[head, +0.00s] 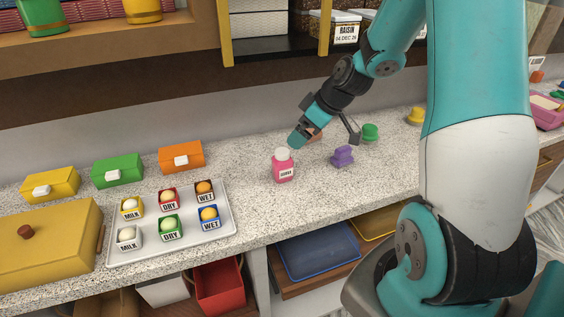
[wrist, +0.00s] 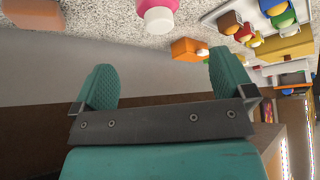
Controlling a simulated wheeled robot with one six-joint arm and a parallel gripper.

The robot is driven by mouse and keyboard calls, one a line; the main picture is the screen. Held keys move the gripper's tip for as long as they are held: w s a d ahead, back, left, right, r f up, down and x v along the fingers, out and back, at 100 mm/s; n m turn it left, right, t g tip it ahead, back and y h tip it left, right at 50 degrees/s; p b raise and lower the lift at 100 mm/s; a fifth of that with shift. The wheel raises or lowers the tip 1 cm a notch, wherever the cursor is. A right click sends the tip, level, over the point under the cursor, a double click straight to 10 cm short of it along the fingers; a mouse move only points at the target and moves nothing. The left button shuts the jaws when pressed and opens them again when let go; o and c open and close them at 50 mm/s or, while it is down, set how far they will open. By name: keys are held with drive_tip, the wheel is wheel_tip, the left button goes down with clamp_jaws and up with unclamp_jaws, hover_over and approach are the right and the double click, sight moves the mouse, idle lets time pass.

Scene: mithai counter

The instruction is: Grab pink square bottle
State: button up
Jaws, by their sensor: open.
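The pink square bottle (head: 283,172) stands upright on the speckled counter, with a white cap and a white label on its front. My gripper (head: 298,139) is just above and behind it, to the right in the head view, and seems apart from it. In the wrist view the two teal fingers of my gripper (wrist: 163,68) are spread wide with nothing between them. The pink bottle (wrist: 157,6) shows at the top edge there, beyond the fingertips and partly cut off by the frame.
A purple stacked object (head: 343,156), a green one (head: 370,132) and a yellow one (head: 415,116) stand to the right. A metal tray (head: 120,258) of small labelled boxes lies left, with an orange box (head: 181,156) behind it. Counter between tray and bottle is clear.

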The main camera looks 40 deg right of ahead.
sight(282, 151)
drive_tip(key=p+x, duration=0.1)
drive_tip(key=x, duration=0.4)
drive_tip(key=shift+w+a, duration=0.1)
drive_tip(key=shift+p+x, duration=1.1)
drive_tip(key=shift+x, duration=1.6)
drive_tip(key=shift+w, duration=0.1)
drive_tip(key=c, duration=0.9)
drive_tip(key=shift+r, duration=0.15)
